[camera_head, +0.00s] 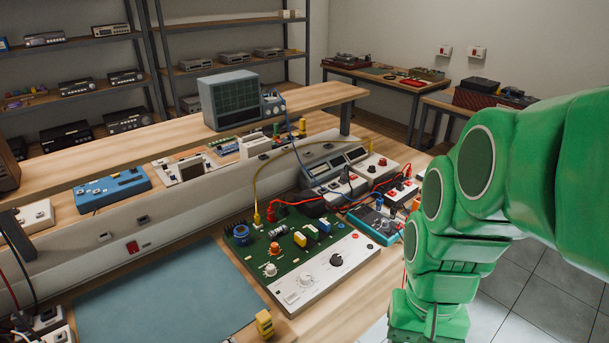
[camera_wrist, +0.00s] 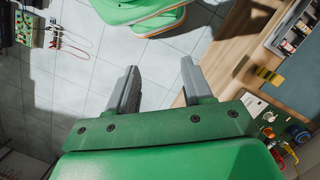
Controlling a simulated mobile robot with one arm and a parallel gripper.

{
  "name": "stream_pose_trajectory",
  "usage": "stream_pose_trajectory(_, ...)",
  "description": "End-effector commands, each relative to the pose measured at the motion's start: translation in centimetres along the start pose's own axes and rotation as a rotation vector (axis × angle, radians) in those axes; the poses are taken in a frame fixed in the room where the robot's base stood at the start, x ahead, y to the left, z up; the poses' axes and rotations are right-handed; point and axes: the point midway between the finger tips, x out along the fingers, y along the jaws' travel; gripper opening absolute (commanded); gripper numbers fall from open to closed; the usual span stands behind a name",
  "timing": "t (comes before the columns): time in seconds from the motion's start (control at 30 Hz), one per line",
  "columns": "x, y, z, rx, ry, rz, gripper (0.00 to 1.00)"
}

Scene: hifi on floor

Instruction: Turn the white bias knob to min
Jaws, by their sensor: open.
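A green circuit board (camera_head: 300,243) with a white front panel (camera_head: 318,281) lies on the workbench. A white knob (camera_head: 305,280) is on the panel, left of a black knob (camera_head: 336,260). A smaller white knob (camera_head: 270,270) stands on the board, near an orange knob (camera_head: 274,248). I cannot read which white knob is bias, nor its setting. In the wrist view, my gripper (camera_wrist: 157,82) is open and empty over the tiled floor, well apart from the board. Part of the white panel (camera_wrist: 252,104) shows at the right there. My fingertips are not clear in the head view.
A blue-grey mat (camera_head: 165,300) lies left of the board, with a yellow block (camera_head: 264,323) at its corner. A teal multimeter (camera_head: 375,225) and red leads sit right of the board. A raised shelf with an oscilloscope (camera_head: 240,100) stands behind. Floor is clear beside the bench.

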Motion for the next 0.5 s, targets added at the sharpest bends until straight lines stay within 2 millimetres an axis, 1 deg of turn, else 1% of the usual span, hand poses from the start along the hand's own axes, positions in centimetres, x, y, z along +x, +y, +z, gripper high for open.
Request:
stream_pose_trajectory(0.27,-0.8,-3.2,-4.9,0.145,-0.020,-0.004,0.51)
stream_pose_trajectory(0.5,-1.2,-6.2,-10.1,0.247,0.010,0.005,0.51)
